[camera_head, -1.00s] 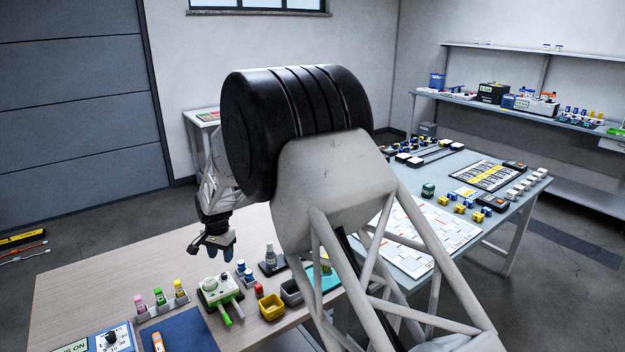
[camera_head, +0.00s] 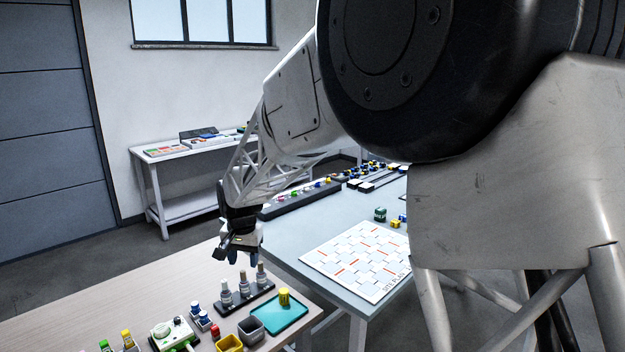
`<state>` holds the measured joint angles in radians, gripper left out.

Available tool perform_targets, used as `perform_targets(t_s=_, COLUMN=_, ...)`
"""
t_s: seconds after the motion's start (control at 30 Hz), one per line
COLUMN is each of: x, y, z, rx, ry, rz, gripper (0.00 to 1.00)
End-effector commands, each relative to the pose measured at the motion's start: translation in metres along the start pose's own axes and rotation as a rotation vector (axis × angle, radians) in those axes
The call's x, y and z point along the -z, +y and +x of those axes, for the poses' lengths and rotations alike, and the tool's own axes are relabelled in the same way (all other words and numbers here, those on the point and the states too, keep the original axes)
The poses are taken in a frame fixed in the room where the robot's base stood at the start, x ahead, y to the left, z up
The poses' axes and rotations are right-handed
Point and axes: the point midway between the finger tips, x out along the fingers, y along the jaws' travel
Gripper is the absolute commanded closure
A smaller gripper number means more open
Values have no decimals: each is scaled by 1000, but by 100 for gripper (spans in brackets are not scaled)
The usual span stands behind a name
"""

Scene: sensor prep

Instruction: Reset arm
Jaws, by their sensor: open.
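My gripper (camera_head: 243,256) hangs at the end of my arm, pointing down above the far edge of the wooden table (camera_head: 172,268). It is open, and I see nothing between its fingers. It is apart from the things on the table. A black rack (camera_head: 232,304) with several grey-white bottles stands just below and in front of it. My large arm joint and truss links fill the right of the view and hide much of the blue-grey table (camera_head: 290,243) behind.
A teal tray (camera_head: 291,321) with a yellow cylinder (camera_head: 284,296), a yellow bin (camera_head: 229,343) and a grey bin (camera_head: 251,331) sit near the front. A printed site plan (camera_head: 345,262) lies on the blue-grey table. A white side table (camera_head: 150,160) stands at the back.

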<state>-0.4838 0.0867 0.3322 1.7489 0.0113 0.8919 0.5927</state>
Motion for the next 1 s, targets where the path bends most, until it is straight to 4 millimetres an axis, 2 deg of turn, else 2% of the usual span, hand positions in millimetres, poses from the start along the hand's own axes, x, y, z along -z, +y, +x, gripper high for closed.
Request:
perform_targets(t_s=0.1, x=-10, y=37, z=-25, rx=4, ry=14, rz=-3, gripper=52)
perform_targets(t_s=0.27, x=-26, y=83, z=-51, rx=6, ry=29, rz=-12, gripper=52)
perform_targets(t_s=0.5, x=-59, y=150, z=-84, rx=6, ry=51, rz=-26, gripper=52)
perform_targets(t_s=0.77, x=-103, y=216, z=-111, rx=3, ry=75, rz=-39, gripper=52)
perform_targets(t_s=1.0, x=-151, y=271, z=-127, rx=-3, ry=97, rz=-53, gripper=52)
